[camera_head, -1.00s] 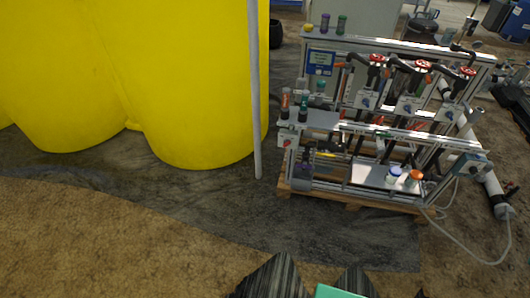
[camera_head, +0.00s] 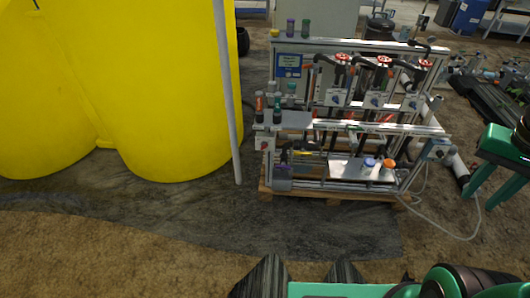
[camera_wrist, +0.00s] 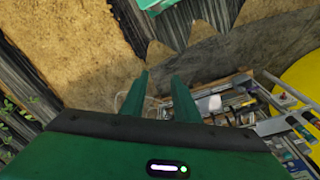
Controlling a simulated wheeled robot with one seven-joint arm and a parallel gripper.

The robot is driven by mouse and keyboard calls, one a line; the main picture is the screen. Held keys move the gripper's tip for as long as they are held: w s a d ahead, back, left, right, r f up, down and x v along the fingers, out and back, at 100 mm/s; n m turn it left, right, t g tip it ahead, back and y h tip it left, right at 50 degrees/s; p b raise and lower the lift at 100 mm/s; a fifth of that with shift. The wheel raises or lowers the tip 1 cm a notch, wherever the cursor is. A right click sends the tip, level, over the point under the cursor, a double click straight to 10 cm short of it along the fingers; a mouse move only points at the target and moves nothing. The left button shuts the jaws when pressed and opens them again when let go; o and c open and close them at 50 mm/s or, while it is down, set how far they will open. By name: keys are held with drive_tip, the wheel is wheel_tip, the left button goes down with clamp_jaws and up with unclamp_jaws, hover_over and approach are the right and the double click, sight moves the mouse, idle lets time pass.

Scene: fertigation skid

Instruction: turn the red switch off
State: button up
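The red switch (camera_head: 264,144) is a small red knob on a pale box at the left front end of the skid (camera_head: 300,187). It is too small in the head view to tell its position. My gripper (camera_head: 478,203) is at the right edge of the head view, to the right of the skid and well apart from the switch. Its two green fingers point down, spread and empty. They also show apart in the wrist view (camera_wrist: 160,80), with the skid beyond them to the right.
Yellow tanks (camera_head: 150,90) and a grey upright pole (camera_head: 228,95) stand left of the skid. Red-handled valves (camera_head: 343,58) and blue knobs line the skid. A pale hose (camera_head: 465,238) loops on the floor at right. The floor in front is open.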

drive_tip(key=w+d+f+t+h, duration=0.1)
drive_tip(key=w+d+f+h, duration=0.15)
drive_tip(key=w, duration=1.05)
drive_tip(key=w+a+f+t+h, duration=0.1)
drive_tip(key=w+a+f+t, duration=0.2)
drive_tip(key=w, duration=0.8)
drive_tip(key=w+a+f+t+h, duration=0.15)
drive_tip(key=w+f, duration=0.25)
drive_tip(key=w, duration=0.8)
drive_tip(key=w+a+f+t+y, duration=0.2)
drive_tip(key=w+a+f+t, duration=0.2)
drive_tip(key=w+a+f, duration=0.7)
drive_tip(key=t+y, duration=0.5)
drive_tip(key=y, duration=0.3)
approach(264, 148)
drive_tip(key=shift+g, duration=0.25)
drive_tip(key=x, duration=0.8)
drive_tip(key=shift+w+r, duration=0.1)
drive_tip(key=shift+r, duration=0.05)
